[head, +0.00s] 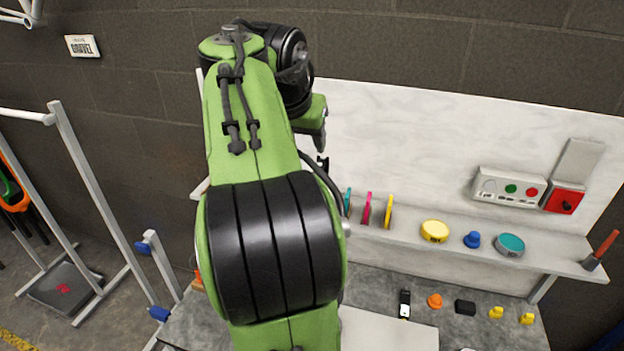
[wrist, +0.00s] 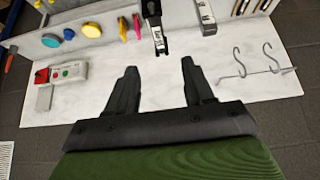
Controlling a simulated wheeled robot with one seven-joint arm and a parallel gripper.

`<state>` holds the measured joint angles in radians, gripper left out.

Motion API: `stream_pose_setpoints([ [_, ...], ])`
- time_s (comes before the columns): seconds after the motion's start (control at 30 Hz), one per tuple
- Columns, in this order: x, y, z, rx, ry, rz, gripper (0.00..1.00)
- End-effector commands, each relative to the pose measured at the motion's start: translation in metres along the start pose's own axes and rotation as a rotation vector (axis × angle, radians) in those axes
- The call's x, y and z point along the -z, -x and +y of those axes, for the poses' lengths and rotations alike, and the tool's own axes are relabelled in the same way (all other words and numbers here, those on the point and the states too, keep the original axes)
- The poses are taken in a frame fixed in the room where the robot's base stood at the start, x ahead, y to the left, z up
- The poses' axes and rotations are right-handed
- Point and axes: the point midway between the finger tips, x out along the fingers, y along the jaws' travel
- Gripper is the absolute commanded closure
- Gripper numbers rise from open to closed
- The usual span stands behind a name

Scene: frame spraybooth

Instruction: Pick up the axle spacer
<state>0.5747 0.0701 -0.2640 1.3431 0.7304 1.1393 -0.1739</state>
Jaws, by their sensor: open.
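I cannot tell for certain which thing is the axle spacer; no part is clearly marked as one. My gripper (wrist: 159,66) is open in the wrist view, its two dark fingers apart with nothing between them but the white panel (wrist: 100,105) behind. A black piece with a white label (wrist: 158,40) shows beyond the fingertips, apart from them. On the bench in the head view lie a black block (head: 465,307), an orange piece (head: 435,300) and a black piece with a white end (head: 405,303).
The shelf (head: 560,258) carries a yellow tin (head: 435,231), a blue knob-like piece (head: 473,240), a teal tin (head: 509,245) and thin upright coloured pieces. A control box (head: 508,187) is on the panel. Wire hooks (wrist: 240,62) show right in the wrist view. A metal frame (head: 95,190) stands left.

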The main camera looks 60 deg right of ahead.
Motion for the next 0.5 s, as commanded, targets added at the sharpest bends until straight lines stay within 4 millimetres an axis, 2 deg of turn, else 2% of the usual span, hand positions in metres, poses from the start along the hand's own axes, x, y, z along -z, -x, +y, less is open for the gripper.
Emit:
stream_pose_setpoints([
  [0.03,-0.006,-0.024,0.002,-0.005,-0.004,-0.001,0.48],
  [0.1,-0.006,-0.042,0.002,-0.005,-0.004,-0.001,0.48],
  [0.2,-0.005,-0.06,0.002,-0.004,-0.003,-0.001,0.48],
  [0.37,-0.004,-0.076,0.001,-0.001,-0.003,-0.001,0.48],
  [0.5,-0.005,-0.103,0.0,-0.003,-0.002,-0.003,0.48],
])
